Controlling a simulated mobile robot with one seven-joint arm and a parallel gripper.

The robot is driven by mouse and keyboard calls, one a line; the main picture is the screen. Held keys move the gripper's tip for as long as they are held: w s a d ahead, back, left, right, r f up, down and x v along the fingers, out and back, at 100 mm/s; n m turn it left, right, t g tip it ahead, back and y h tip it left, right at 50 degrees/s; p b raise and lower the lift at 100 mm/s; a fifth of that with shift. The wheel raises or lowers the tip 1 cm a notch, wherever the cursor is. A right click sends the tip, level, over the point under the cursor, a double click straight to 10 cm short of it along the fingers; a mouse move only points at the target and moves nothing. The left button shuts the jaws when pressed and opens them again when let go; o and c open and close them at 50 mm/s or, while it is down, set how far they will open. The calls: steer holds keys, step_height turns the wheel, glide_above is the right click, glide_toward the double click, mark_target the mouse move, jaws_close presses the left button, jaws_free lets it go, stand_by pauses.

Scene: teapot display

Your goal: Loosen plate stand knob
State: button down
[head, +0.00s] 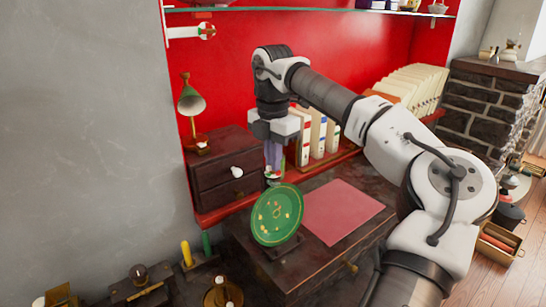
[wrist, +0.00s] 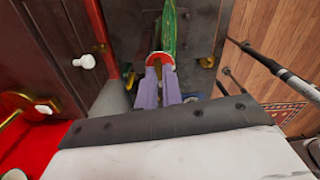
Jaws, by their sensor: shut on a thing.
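A green plate (head: 277,215) with yellow and red marks stands upright on a dark plate stand (head: 286,248) on the dark desk; it shows edge-on in the wrist view (wrist: 169,34). My gripper (head: 272,176) points down just above the plate's top edge. In the wrist view my gripper's purple fingers (wrist: 162,80) are shut on a small red and white knob (wrist: 160,57) beside the plate. The fingers hide part of the knob, and its join to the stand cannot be made out.
A dark drawer cabinet (head: 222,180) with a white knob stands left of my gripper, with a green lamp (head: 191,104) above. White binders (head: 318,137) stand behind. A red mat (head: 343,211) lies flat right of the plate. A glass shelf (head: 300,10) hangs overhead.

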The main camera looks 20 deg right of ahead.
steer(key=n+p, duration=0.2)
steer(key=n, duration=0.3)
steer(key=shift+r+n, duration=0.1)
steer(key=shift+n, duration=0.2)
steer(key=n+p, duration=0.2)
steer(key=n, duration=0.4)
steer(key=n+p, duration=0.1)
steer(key=n, duration=0.5)
steer(key=shift+n+p, duration=0.4)
steer(key=n+p, duration=0.1)
steer(key=n, duration=0.4)
steer(key=shift+n, duration=0.4)
steer(key=c, duration=1.5)
jaws_free()
steer(key=shift+c, duration=0.2)
